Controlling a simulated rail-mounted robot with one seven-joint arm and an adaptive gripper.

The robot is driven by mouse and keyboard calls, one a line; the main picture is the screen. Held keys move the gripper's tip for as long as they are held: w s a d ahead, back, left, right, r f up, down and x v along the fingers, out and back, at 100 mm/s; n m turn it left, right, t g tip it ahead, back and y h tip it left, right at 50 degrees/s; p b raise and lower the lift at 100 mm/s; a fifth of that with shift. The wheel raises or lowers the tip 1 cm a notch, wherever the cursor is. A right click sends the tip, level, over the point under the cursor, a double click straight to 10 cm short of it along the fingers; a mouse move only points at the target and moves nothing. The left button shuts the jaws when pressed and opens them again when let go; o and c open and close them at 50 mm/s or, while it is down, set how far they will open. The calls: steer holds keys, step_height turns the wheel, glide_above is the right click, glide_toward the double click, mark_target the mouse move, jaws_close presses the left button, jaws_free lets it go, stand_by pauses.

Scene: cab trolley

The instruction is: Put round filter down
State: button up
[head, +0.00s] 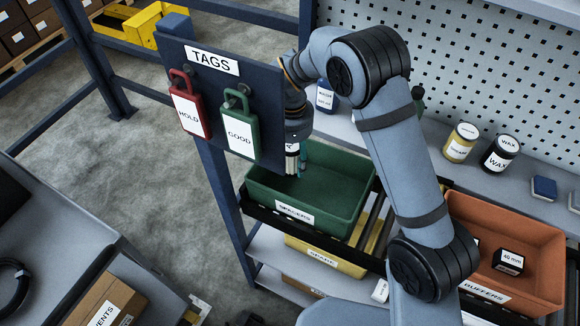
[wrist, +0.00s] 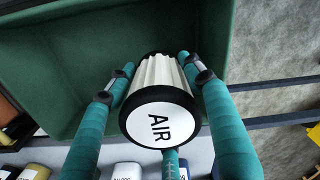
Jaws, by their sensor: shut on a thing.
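The round filter (wrist: 158,110) is a pleated white cylinder with black end rings and a white end face reading "AIR". In the wrist view, my gripper (wrist: 156,72) has its teal fingers closed around the filter's sides. In the head view, my gripper (head: 297,162) hangs pointing down over the back left of the green bin (head: 340,222) labelled "SPACERS", beside the tags board. The board partly hides my gripper there, and the filter is hard to make out. In the wrist view, the green bin's inside lies behind the filter; I cannot tell whether they touch.
The blue tags board (head: 262,82) with a red "HOLD" tag (head: 188,112) and a green "GOOD" tag (head: 240,132) stands close left of my gripper. An orange bin (head: 530,245) holds black boxes at right. Jars (head: 460,143) stand on the shelf behind.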

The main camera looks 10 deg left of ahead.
mark_target(290, 170)
steer(key=shift+s+a+f, duration=0.1)
steer(key=shift+a, duration=0.05)
steer(key=shift+f, duration=0.4)
step_height(290, 170, down, 3)
steer(key=shift+f+p, duration=0.1)
steer(key=shift+p, duration=0.45)
steer(key=shift+f+b, duration=0.5)
steer(key=shift+b, duration=0.1)
steer(key=shift+f, duration=0.15)
steer(key=o, duration=1.3)
steer(key=shift+c, duration=0.2)
